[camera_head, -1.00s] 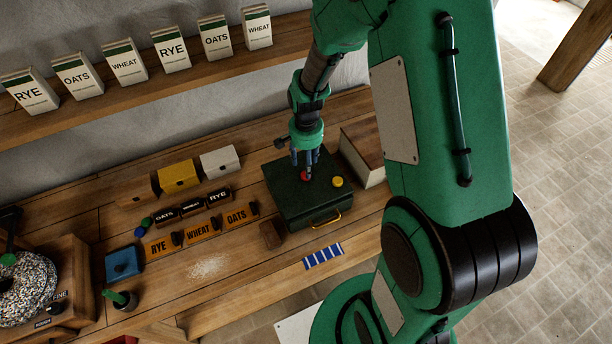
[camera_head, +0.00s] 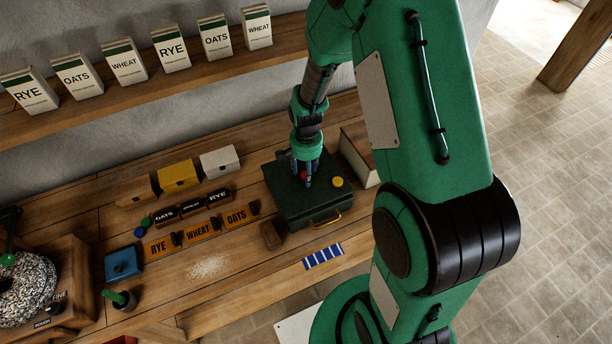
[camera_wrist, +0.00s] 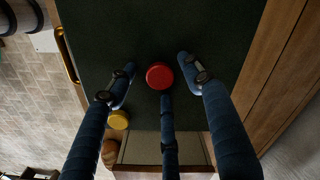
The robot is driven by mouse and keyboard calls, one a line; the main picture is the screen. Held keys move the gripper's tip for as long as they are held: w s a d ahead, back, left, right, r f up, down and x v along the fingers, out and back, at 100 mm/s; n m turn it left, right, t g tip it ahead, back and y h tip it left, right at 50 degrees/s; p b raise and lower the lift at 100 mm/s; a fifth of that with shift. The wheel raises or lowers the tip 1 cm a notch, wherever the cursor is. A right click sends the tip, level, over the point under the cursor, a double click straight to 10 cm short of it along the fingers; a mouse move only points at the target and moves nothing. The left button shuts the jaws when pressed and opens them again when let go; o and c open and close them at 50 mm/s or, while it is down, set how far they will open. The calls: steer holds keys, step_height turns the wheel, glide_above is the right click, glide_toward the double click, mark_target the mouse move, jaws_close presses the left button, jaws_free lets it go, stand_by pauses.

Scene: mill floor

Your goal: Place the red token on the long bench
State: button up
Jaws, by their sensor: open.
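The red token (camera_wrist: 159,76) lies on the lid of a dark green box (camera_head: 285,205), which stands on the long wooden bench (camera_head: 250,285). In the head view the token is almost wholly hidden behind my fingers. My gripper (camera_head: 308,182) points down over the lid and is open. In the wrist view its three blue fingers are spread around the red token, with visible gaps between them and it. A yellow token (camera_head: 337,182) lies on the same lid, to the right; it also shows in the wrist view (camera_wrist: 118,119).
A wooden-topped pale box (camera_head: 356,150) stands close right of the green box. A brown block (camera_head: 271,235) and a blue striped strip (camera_head: 323,256) lie in front. Labelled blocks, coloured boxes and a blue box (camera_head: 123,263) fill the left.

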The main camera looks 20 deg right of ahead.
steer(key=shift+c, duration=0.3)
steer(key=c, duration=0.8)
steer(key=shift+r, duration=0.1)
steer(key=shift+r, duration=0.5)
steer(key=shift+s+r, duration=0.2)
steer(key=shift+r, duration=0.4)
steer(key=shift+s+r, duration=0.2)
steer(key=shift+r, duration=0.4)
steer(key=s, duration=0.5)
steer(key=s+a+r, duration=0.1)
steer(key=s, duration=0.4)
steer(key=s+a, duration=0.1)
steer(key=s, duration=0.4)
steer(key=shift+r, duration=0.2)
